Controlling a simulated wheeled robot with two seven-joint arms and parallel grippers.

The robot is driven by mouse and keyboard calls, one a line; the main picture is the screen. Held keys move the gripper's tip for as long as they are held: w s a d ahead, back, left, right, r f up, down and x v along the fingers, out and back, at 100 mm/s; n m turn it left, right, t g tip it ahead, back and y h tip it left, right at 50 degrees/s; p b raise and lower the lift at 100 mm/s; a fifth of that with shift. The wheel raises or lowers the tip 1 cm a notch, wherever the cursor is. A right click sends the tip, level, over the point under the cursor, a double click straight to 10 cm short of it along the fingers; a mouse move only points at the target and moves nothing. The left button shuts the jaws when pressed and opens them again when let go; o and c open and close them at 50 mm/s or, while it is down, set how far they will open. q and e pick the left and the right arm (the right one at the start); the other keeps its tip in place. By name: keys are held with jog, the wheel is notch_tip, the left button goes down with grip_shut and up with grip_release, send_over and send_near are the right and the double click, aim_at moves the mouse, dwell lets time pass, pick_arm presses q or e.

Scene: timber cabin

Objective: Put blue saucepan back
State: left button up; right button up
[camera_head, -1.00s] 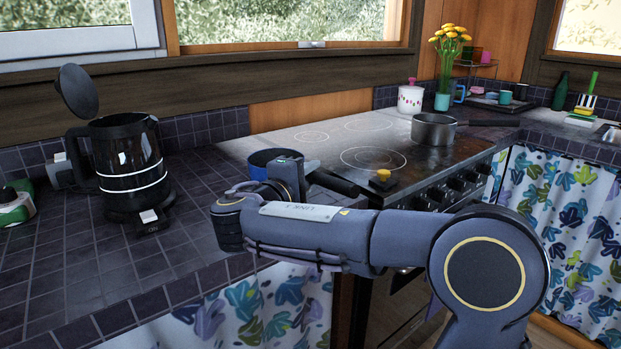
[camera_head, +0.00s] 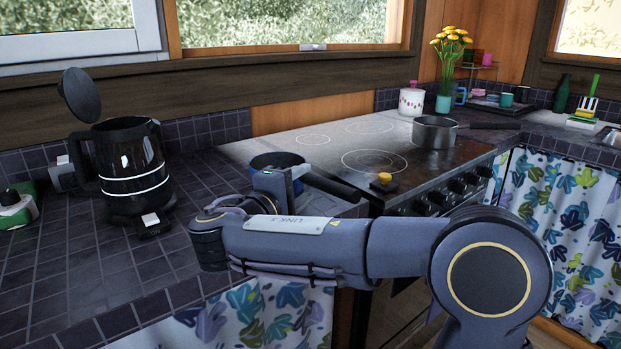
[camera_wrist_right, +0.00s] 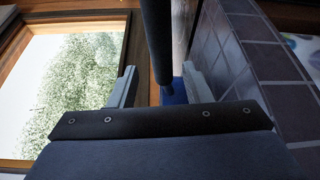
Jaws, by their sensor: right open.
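The blue saucepan (camera_head: 263,161) sits on the counter just left of the stove, partly hidden behind my right gripper. Its dark handle (camera_head: 337,188) points right and toward me. My right gripper (camera_head: 284,180) is at the near side of the pan, by the root of the handle. In the right wrist view the open fingers (camera_wrist_right: 160,86) stand on either side of the dark handle (camera_wrist_right: 156,40), with gaps beside it. A patch of the blue pan (camera_wrist_right: 178,92) shows beyond. My left gripper is not in view.
A steel saucepan (camera_head: 434,134) stands on the dark stove top (camera_head: 340,142). A yellow-topped item (camera_head: 384,180) sits at the stove's near edge. The counter's near left part is clear.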

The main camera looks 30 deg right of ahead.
jog(key=v, duration=0.8)
jog(key=s+d+f+m+g+y, duration=0.1)
jog(key=s+d+f+g+y, duration=0.25)
jog(key=s+f, duration=0.4)
jog(key=s+d+f+m+g+y, duration=0.1)
jog(key=s+d+f+g+y, duration=0.1)
jog(key=s+d+f+y, duration=0.55)
jog(key=s+a+f+m+t+y, duration=0.1)
jog(key=s+a+f+m+y, duration=0.2)
jog(key=a, duration=0.4)
jog(key=s+a+f+m+t+y, duration=0.2)
jog(key=s+a+f+m+y, duration=0.1)
jog(key=a, duration=0.4)
jog(key=shift+f+y+p, duration=0.45)
jog(key=shift+f+y, duration=0.15)
jog(key=shift+y, duration=0.6)
jog(key=shift+s, duration=0.15)
